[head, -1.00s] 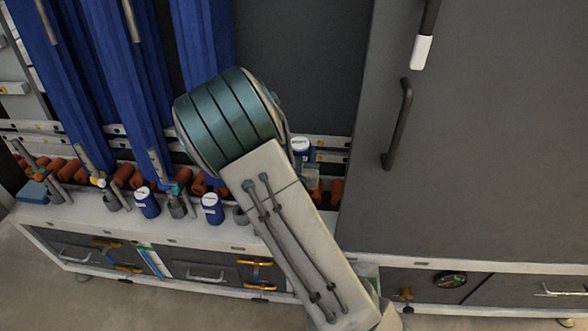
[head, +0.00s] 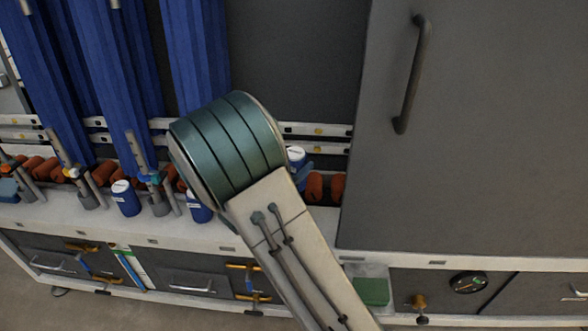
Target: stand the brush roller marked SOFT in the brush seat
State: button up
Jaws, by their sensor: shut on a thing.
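My gripper is not in view; only the upper part of my arm shows, across the middle of the head view. Blue cylinders with white tops stand on the pale ledge: one at the left (head: 124,198), one partly behind my arm (head: 199,207), and one right of my arm (head: 296,156). I cannot read any marking, so I cannot tell which, if any, is the SOFT brush roller. Grey round cups stand on the ledge (head: 159,206), with rods rising near them. I cannot tell which part is the brush seat. My arm hides part of the ledge.
Tall blue strip curtains (head: 95,75) hang at the left. Orange-red rollers (head: 315,187) lie along the back of the ledge. A large grey door with a dark handle (head: 410,75) fills the right. Below are drawers (head: 190,283), a green block (head: 371,291) and a round dial (head: 468,284).

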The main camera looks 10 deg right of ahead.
jog(key=shift+f+b, duration=2.75)
jog(key=shift+f, duration=0.35)
jog(key=shift+f+b, duration=0.55)
jog(key=shift+f, duration=0.35)
jog(key=shift+s, duration=0.1)
jog(key=shift+f+b, duration=1.4)
jog(key=shift+f, duration=0.95)
jog(key=o, duration=1.2)
jog(key=shift+c, duration=0.2)
jog(key=shift+a, duration=0.1)
jog(key=p+v, duration=0.2)
jog(key=v, duration=1.1)
jog(key=shift+s+a, duration=0.25)
jog(key=shift+s, duration=0.1)
